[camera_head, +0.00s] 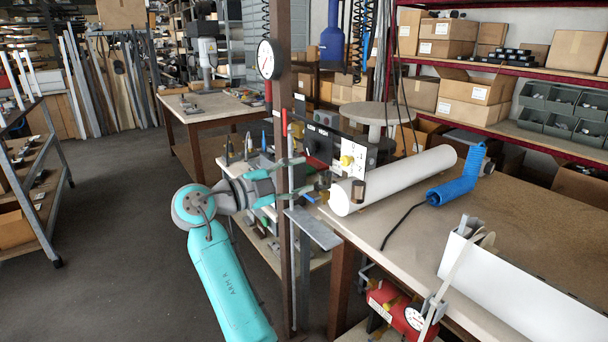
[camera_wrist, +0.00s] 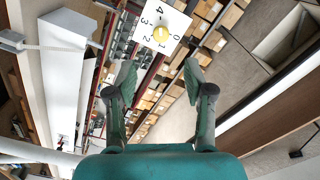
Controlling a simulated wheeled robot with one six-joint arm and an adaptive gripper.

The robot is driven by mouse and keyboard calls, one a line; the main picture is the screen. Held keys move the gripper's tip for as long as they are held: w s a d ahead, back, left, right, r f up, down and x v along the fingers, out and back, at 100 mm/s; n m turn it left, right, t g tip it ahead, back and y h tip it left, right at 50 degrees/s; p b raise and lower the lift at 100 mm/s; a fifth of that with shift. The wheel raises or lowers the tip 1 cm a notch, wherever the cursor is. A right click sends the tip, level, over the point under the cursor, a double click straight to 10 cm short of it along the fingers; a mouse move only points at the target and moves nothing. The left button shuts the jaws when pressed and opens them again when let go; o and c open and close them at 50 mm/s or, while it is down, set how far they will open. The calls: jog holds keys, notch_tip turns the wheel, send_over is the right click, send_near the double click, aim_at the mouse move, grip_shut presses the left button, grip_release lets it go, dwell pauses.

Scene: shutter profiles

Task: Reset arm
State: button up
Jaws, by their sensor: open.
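My teal arm (camera_head: 226,275) reaches up from the bottom of the head view and bends right at the elbow toward the bench. My gripper (camera_head: 303,177) is open and points right, next to a brown upright post. In the wrist view the two fingers of my gripper (camera_wrist: 160,80) stand apart with nothing between them. A white dial plate with a yellow knob (camera_wrist: 160,35) shows beyond the fingertips. The same yellow knob (camera_head: 346,160) sits on a control panel just right of my gripper in the head view, apart from the fingers.
The brown post (camera_head: 284,240) with a pressure gauge (camera_head: 267,59) stands close to my gripper. A white roll (camera_head: 395,180) and a blue coiled hose (camera_head: 458,183) lie on the bench (camera_head: 520,215). A red compressor (camera_head: 398,310) is below. The floor (camera_head: 110,245) at left is clear.

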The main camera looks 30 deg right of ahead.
dwell(0.4)
jog(key=s+a+f+n+t+y, duration=0.1)
jog(key=s+f+n+t+y, duration=0.3)
jog(key=f+n, duration=0.85)
jog(key=s+a+f+n+t+y, duration=0.15)
jog(key=f+n+t, duration=0.5)
jog(key=f, duration=1.35)
jog(key=s+a+f+n+t+y, duration=0.25)
jog(key=s+f+n+y, duration=0.2)
jog(key=s+f, duration=0.35)
jog(key=s+a+f+n+y, duration=0.2)
jog(key=s+a+y, duration=0.1)
jog(key=s, duration=0.7)
jog(key=s+a+f+n+y, duration=0.3)
jog(key=s+a, duration=0.1)
jog(key=s, duration=0.5)
jog(key=s+a+r+y, duration=0.1)
jog(key=s+r, duration=0.5)
jog(key=s, duration=0.2)
jog(key=s+a+r+n+t+y, duration=0.1)
jog(key=s+r, duration=0.5)
jog(key=s, duration=0.3)
jog(key=shift+s, duration=0.25)
